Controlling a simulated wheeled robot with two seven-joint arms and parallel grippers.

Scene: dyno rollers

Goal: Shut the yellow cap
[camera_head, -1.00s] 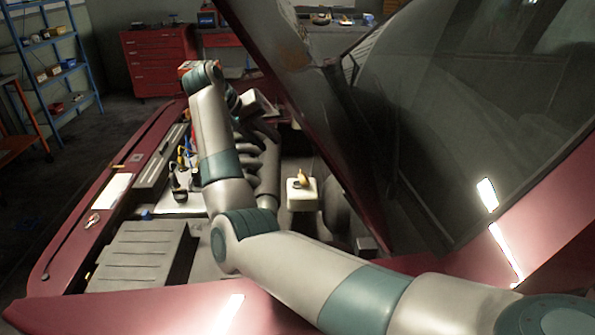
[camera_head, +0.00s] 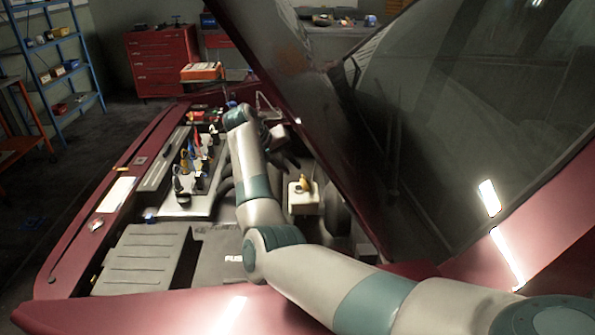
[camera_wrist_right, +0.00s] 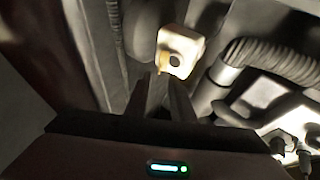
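The yellow cap (camera_head: 304,184) is on a white reservoir (camera_head: 303,204) in the engine bay, right of my right arm in the head view. In the right wrist view the yellow cap (camera_wrist_right: 163,60) stands tilted open at the edge of the white reservoir (camera_wrist_right: 186,44). The dark round filler hole shows beside it. My right gripper (camera_wrist_right: 160,78) points at the reservoir from a short distance, its dark fingers close together with nothing between them. In the head view its fingertips are hard to make out behind the wrist. My left gripper is not in view.
The raised red hood (camera_head: 330,140) slopes close along the right of the reservoir. The engine block with several dark and yellow plugs (camera_head: 187,165) lies left of my arm. A ribbed hose (camera_wrist_right: 270,62) runs right of the reservoir in the wrist view. A grey cover (camera_head: 140,258) is at front left.

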